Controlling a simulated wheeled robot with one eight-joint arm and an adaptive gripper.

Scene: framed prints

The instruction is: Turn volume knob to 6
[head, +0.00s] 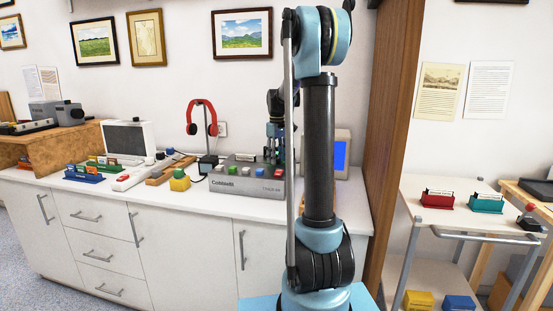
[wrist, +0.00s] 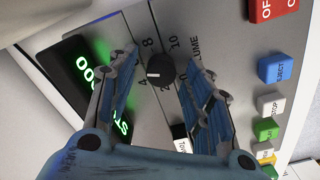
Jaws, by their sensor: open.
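The black round volume knob (wrist: 160,70) is on a grey panel (wrist: 217,38) in the wrist view, with the numbers 4, 8 and 10 and the word VOLUME printed around it. My gripper (wrist: 163,58) is open, with one blue-padded finger on each side of the knob; gaps show on both sides and I see no contact. The knob cannot be made out there.
A green-lit display (wrist: 85,75) is left of the knob. Blue EJECT (wrist: 275,68), white STOP (wrist: 270,105) and red OFF (wrist: 270,8) buttons sit to the right. A headphone stand with red headphones (head: 201,105), a yellow block (head: 180,181) and a blue-screened device (head: 342,150) stand near the console.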

